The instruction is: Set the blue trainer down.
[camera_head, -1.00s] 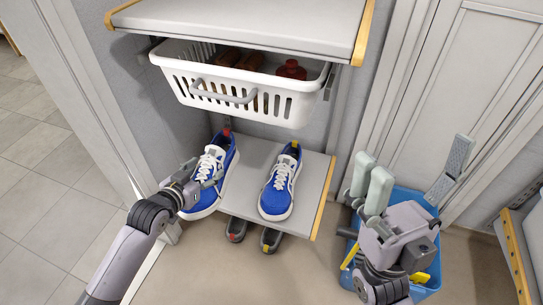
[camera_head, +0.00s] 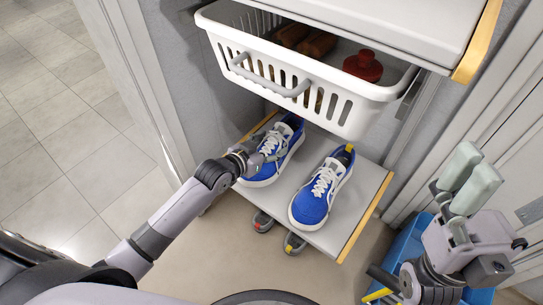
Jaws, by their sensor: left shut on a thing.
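Two blue trainers with white laces and soles are side by side at the lower shelf (camera_head: 345,215). My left gripper (camera_head: 262,160) is shut on the left blue trainer (camera_head: 284,150), holding its near side by the laces. That trainer is roughly level, toe towards me, over the shelf's left part; I cannot tell whether its sole touches. The right blue trainer (camera_head: 314,202) stands on the shelf, apart from the left one. My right gripper (camera_head: 468,178) is at the far right, away from the trainers, with its pale fingers apart and nothing seen between them.
A white basket (camera_head: 350,115) with a red bottle (camera_head: 363,65) and brown items hangs above the shelf. Dark shoes (camera_head: 294,243) with coloured tabs show below the shelf. A panel edge is on the left.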

